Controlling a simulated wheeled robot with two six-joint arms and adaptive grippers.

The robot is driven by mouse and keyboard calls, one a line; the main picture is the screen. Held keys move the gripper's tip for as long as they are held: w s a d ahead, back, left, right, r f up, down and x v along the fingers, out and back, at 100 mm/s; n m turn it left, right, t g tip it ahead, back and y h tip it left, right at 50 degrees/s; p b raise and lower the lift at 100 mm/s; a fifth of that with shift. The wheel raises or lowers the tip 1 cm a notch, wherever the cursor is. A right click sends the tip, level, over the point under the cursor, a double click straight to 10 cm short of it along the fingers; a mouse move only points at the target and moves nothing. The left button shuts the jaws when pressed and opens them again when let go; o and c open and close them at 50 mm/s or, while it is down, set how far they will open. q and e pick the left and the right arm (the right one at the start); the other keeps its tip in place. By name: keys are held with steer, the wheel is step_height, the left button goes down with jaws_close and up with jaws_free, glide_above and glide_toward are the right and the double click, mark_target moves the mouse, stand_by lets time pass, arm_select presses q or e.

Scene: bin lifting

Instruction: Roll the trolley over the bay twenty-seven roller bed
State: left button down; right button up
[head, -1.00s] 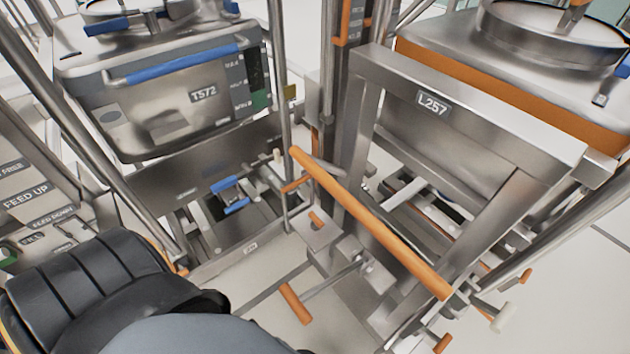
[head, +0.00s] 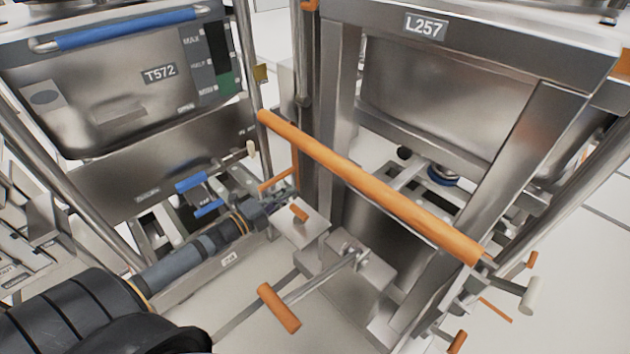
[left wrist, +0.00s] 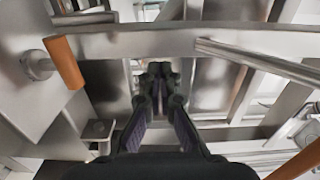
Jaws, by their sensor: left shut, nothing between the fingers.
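A steel wheeled-looking frame labelled L257 (head: 340,100) stands on the right in the head view. A long orange bar (head: 370,185) runs across its front. A steel unit labelled T572 (head: 110,95), with a blue handle (head: 125,28), stands on the left. No bay twenty-seven label is readable, so I cannot tell which part is the roller bed. My left gripper (head: 285,197) is shut and empty, low between the two units, left of the orange bar. Its fingers also show in the left wrist view (left wrist: 158,75), under a steel crossbar. My right gripper is out of view.
A short orange grip (head: 279,308) on a steel rod juts out low in front of the frame. Blue latches (head: 192,184) sit low on the left unit. Upright poles (head: 244,70) stand close by.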

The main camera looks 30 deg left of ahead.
arm_select(q)
steer(key=w+b, duration=0.2)
steer(key=b, duration=0.1)
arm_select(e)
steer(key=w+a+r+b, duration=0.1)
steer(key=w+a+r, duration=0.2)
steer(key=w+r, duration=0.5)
arm_select(q)
glide_toward(323, 170)
steer(key=w, duration=0.2)
steer(key=p+x, duration=0.2)
steer(key=x, duration=0.1)
steer(key=shift+w+d, duration=0.2)
steer(key=shift+d, duration=0.1)
steer(key=shift+w+d+f, duration=0.1)
steer(key=shift+w+d, duration=0.15)
steer(key=shift+w, duration=0.4)
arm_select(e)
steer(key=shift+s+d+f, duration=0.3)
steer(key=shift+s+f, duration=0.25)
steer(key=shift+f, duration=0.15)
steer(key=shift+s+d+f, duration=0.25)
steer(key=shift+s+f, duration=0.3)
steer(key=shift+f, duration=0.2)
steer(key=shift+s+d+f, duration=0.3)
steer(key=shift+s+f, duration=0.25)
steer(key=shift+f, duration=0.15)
